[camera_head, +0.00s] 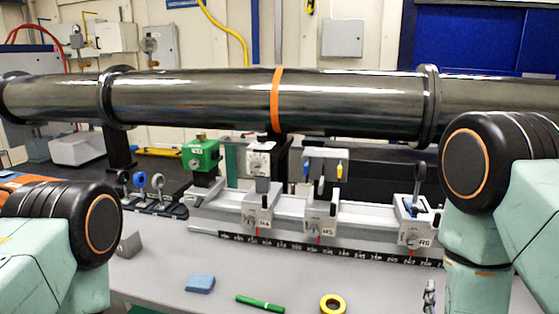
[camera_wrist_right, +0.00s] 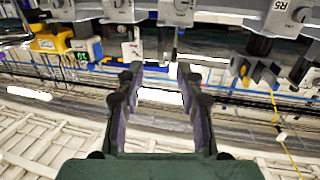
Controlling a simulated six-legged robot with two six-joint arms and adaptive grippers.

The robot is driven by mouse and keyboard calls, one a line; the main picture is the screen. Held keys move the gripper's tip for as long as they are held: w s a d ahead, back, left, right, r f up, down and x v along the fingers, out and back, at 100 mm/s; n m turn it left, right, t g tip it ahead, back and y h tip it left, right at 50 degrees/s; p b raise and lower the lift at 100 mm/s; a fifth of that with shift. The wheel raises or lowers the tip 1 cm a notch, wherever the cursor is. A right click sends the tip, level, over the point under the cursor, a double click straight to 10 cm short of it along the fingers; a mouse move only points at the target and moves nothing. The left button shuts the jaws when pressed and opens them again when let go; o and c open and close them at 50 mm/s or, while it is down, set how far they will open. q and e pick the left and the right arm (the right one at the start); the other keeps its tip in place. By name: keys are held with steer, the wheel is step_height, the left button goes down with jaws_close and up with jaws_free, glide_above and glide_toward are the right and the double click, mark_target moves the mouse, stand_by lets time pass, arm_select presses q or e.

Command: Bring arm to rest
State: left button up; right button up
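My right arm (camera_head: 478,250) comes in at the right of the head view, bent down in front of the rail's right end. My right gripper (camera_wrist_right: 161,78) shows in the wrist view with its two dark fingers spread apart and nothing between them. In the head view, a small grey part by the right forearm at the bottom edge may belong to it; most of that gripper is hidden or out of frame. My left arm (camera_head: 45,250) shows at the lower left of the head view. Its gripper is out of view.
A grey rail (camera_head: 370,240) with several carriers stands on the bench (camera_head: 210,262), below a big dark pipe (camera_head: 190,97). A blue block (camera_head: 200,283), a green marker (camera_head: 260,303) and a yellow tape roll (camera_head: 332,303) lie in front. Bare bench lies between them.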

steer(key=s+a+f+n+g+y+b, duration=0.1)
steer(key=s+a+f+g+y, duration=0.15)
steer(key=f, duration=0.55)
steer(key=s+a+f+n+g+y, duration=0.1)
steer(key=s+f+g+y, duration=0.1)
steer(key=s+f+g, duration=0.35)
steer(key=s+a+f+n+g+y+b, duration=0.1)
steer(key=s+a+f+g+b, duration=0.1)
steer(key=s+f, duration=0.6)
steer(key=s+a+f+n+g+y+b, duration=0.1)
steer(key=s+a+f+g+y+b, duration=0.1)
steer(key=s+f, duration=0.6)
steer(key=s+a+g+b, duration=0.1)
steer(key=s+g+b, duration=0.1)
steer(key=s, duration=0.3)
steer(key=shift+f+g, duration=0.4)
steer(key=shift+g, duration=0.5)
